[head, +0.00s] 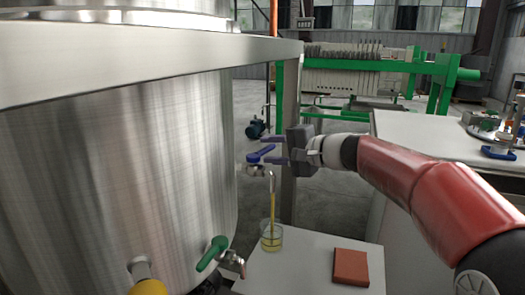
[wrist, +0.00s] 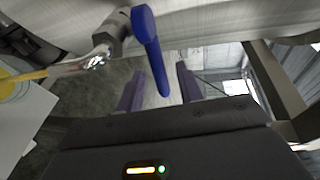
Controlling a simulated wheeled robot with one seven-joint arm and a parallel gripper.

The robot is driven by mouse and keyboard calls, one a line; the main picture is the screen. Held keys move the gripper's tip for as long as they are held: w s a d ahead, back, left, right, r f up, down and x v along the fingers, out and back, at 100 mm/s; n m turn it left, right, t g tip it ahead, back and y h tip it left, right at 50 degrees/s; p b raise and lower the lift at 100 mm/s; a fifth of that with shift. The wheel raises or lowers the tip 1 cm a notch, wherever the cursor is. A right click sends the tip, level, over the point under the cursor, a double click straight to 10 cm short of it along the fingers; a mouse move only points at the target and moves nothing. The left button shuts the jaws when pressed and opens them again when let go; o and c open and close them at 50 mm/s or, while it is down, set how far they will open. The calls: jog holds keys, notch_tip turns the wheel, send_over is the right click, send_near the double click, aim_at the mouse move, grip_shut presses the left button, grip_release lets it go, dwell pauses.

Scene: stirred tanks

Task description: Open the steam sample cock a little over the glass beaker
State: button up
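The sample cock has a blue lever (head: 261,154) and a bent metal spout (head: 271,178) on the tank's right side. A thin yellow stream (head: 272,208) runs from the spout into the glass beaker (head: 271,238), which holds some yellow liquid. My gripper (head: 273,150) is open at the lever. In the wrist view, the blue lever (wrist: 151,50) points down between my two spread fingers (wrist: 158,87), with gaps on both sides. I cannot tell whether any finger touches it. The beaker (wrist: 12,88) is cut off at the left edge there.
The steel tank (head: 120,150) fills the left. Below are a green-handled valve (head: 212,253) and a yellow handle (head: 148,287). A red-brown block (head: 351,267) lies on the white stand (head: 312,253) beside the beaker. A steel post (head: 288,100) rises behind my gripper.

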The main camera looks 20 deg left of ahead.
jog(key=v, duration=0.4)
jog(key=shift+d, duration=0.15)
